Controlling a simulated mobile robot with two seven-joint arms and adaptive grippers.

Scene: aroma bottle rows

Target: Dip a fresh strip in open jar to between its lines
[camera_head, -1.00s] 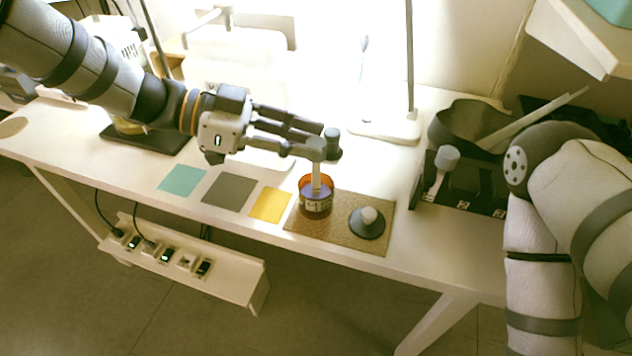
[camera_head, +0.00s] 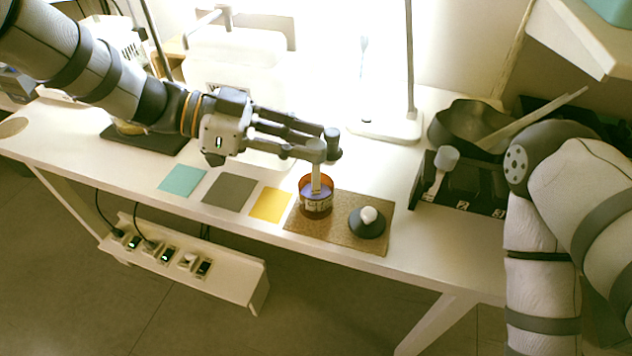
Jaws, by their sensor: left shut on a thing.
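The open jar (camera_head: 317,204) is amber-orange with a pale label and stands on the left part of a cork mat (camera_head: 340,239). My left gripper (camera_head: 322,153) is directly above the jar, shut on a pale strip (camera_head: 316,179). The strip hangs upright with its lower end inside the jar mouth. Its lines and the depth of its tip cannot be made out. A dark round lid with a white knob (camera_head: 368,219) sits on the mat to the right of the jar. My right arm shows at the right edge; its gripper is not in view.
Teal (camera_head: 182,180), grey (camera_head: 229,191) and yellow (camera_head: 270,204) squares lie left of the mat. A black rack (camera_head: 462,188) holding a grey-topped piece and a dark bowl (camera_head: 470,124) stand to the right. A lamp base (camera_head: 385,128) stands behind the jar.

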